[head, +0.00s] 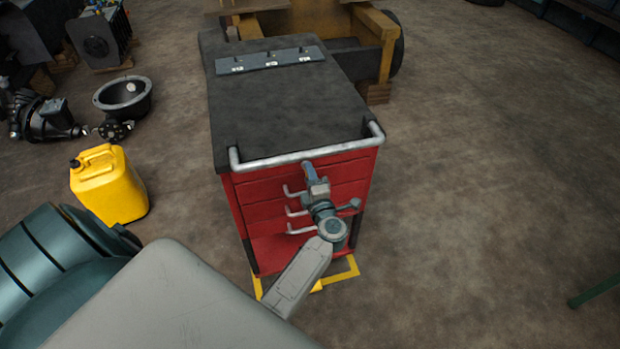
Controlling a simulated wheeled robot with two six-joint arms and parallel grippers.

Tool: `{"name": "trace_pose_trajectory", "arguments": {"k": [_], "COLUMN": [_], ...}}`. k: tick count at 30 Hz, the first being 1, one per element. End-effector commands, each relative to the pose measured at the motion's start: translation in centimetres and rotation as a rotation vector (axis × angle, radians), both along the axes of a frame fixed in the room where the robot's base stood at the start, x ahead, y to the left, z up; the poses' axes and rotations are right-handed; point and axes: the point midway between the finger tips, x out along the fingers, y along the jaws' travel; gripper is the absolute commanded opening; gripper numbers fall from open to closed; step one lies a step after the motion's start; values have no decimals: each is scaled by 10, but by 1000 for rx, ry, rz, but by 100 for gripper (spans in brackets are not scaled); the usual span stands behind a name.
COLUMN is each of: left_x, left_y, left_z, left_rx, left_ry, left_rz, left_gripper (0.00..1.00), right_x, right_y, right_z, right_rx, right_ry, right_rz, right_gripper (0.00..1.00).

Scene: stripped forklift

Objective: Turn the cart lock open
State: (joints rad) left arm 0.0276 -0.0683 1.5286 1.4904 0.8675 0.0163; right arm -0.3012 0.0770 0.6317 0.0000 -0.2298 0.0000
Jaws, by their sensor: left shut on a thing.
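The red tool cart (262,188) with a dark top stands at the middle of the head view. A silver push bar (270,160) runs along its near top edge, above several drawers with silver handles. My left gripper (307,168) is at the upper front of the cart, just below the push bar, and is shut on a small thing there. That thing is hidden by the gripper; from its place at the top of the drawer front it appears to be the cart lock. How far the lock is turned cannot be seen. My right gripper is not in view.
A yellow jerrycan (110,188) stands on the floor to the left. Dark machine parts and a round black housing (122,97) lie behind it. The yellow forklift frame (375,30) is behind the cart.

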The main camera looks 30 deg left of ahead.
Motion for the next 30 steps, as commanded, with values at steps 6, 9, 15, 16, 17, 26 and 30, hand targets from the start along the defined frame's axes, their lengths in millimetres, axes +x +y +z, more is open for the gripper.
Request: {"name": "trace_pose_trajectory", "arguments": {"k": [6, 9, 15, 16, 17, 26, 30], "left_x": [0, 0, 1, 1, 1, 0, 1], "left_y": [0, 0, 0, 0, 0, 0, -3], "left_z": [0, 0, 0, 0, 0, 0, 0], "left_rx": [-14, -14, -14, -14, -14, -12, -12], "left_ry": [-15, -15, -15, -15, -15, -14, -13], "left_rz": [-2, -2, -2, -2, -2, -1, -1], "left_gripper": [19, 19, 19, 46, 52, 64, 64], "right_x": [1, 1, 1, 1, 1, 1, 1], "right_y": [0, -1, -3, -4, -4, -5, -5], "right_z": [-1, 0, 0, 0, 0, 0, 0], "right_rx": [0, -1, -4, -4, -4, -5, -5], "right_ry": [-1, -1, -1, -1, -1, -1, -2], "right_rz": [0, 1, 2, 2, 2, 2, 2], "right_gripper": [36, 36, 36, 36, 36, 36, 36]}}
